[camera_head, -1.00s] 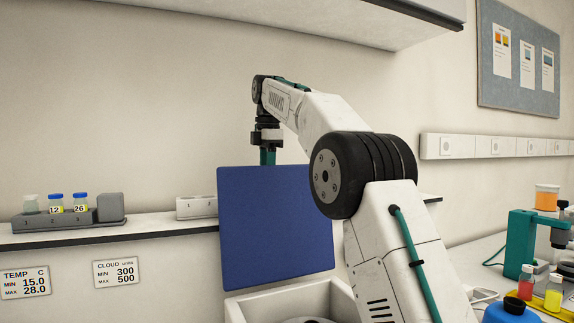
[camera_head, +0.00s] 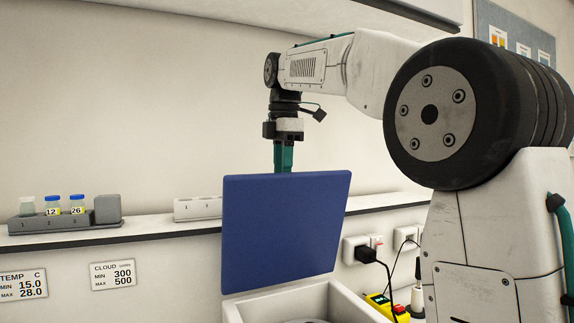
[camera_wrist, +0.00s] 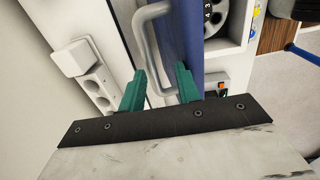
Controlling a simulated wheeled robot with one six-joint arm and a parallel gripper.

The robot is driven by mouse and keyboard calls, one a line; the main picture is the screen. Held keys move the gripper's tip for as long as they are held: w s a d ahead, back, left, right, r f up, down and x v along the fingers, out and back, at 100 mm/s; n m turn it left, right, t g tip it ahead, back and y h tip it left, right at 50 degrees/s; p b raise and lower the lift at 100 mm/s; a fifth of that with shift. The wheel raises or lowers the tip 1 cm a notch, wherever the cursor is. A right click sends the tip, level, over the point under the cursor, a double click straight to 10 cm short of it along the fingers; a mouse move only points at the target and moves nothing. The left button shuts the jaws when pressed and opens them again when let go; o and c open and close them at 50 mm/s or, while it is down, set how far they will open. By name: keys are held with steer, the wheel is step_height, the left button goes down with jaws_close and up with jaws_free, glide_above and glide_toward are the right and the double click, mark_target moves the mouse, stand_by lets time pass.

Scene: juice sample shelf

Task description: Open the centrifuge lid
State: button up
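The centrifuge lid (camera_head: 285,232) is a blue panel standing steeply upright above the white centrifuge body (camera_head: 350,303). In the wrist view, the lid (camera_wrist: 184,38) appears edge-on, beside a grey loop handle (camera_wrist: 143,38) and the round rotor (camera_wrist: 214,14). My gripper (camera_head: 283,155) points down at the lid's top edge, with its fingertips hidden behind the panel. In the wrist view, my gripper's teal fingers (camera_wrist: 160,72) are apart, with part of the handle showing between them. I cannot tell whether a finger touches the handle or lid.
A shelf (camera_head: 150,230) runs along the wall behind the lid. It holds a grey rack (camera_head: 65,222) with several vials and a pale numbered holder (camera_head: 197,208). Wall sockets (camera_head: 362,249) and a yellow device (camera_head: 385,306) are right of the lid.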

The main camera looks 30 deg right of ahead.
steer(key=shift+s+a+r, duration=0.15)
steer(key=shift+s, duration=1.1)
steer(key=shift+w, duration=0.1)
steer(key=w+r, duration=0.4)
steer(key=w, duration=0.3)
steer(key=shift+w+d+r, duration=0.25)
steer(key=shift+d, duration=0.05)
